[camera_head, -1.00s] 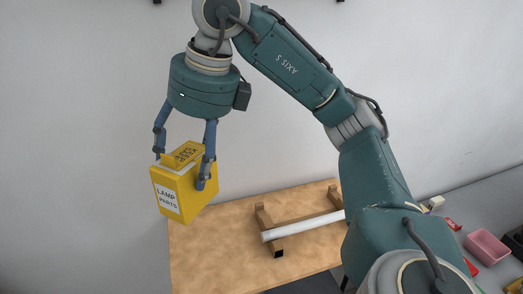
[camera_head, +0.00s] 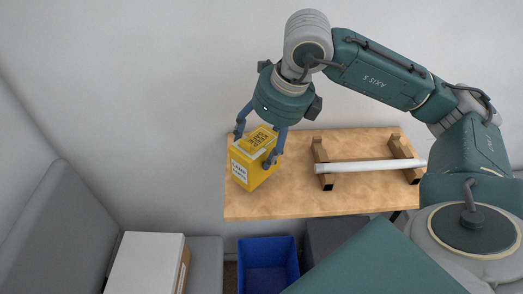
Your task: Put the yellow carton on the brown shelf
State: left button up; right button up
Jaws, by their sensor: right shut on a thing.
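The yellow carton (camera_head: 243,173), with a white label on its front, is at the left end of the brown shelf (camera_head: 290,200). My right gripper (camera_head: 258,146) comes from above and is shut on the carton, one finger on each side. The carton is upright, slightly tilted in the picture. I cannot tell whether its base touches the shelf or hangs just above it. My left gripper is not in view.
A white tube (camera_head: 370,166) lies across two wooden brackets (camera_head: 323,175) on the shelf's right part. The shelf front is clear. Below are a blue bin (camera_head: 268,262), a white box (camera_head: 147,262) and grey seating (camera_head: 57,225).

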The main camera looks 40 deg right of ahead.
notch_tip(320, 180, down, 4)
jog(key=shift+r+p, duration=0.2)
jog(key=shift+p, duration=0.1)
jog(key=o, duration=1.7)
jog(key=b+v, duration=0.1)
jog(key=v, duration=1.1)
jog(key=shift+b, duration=0.35)
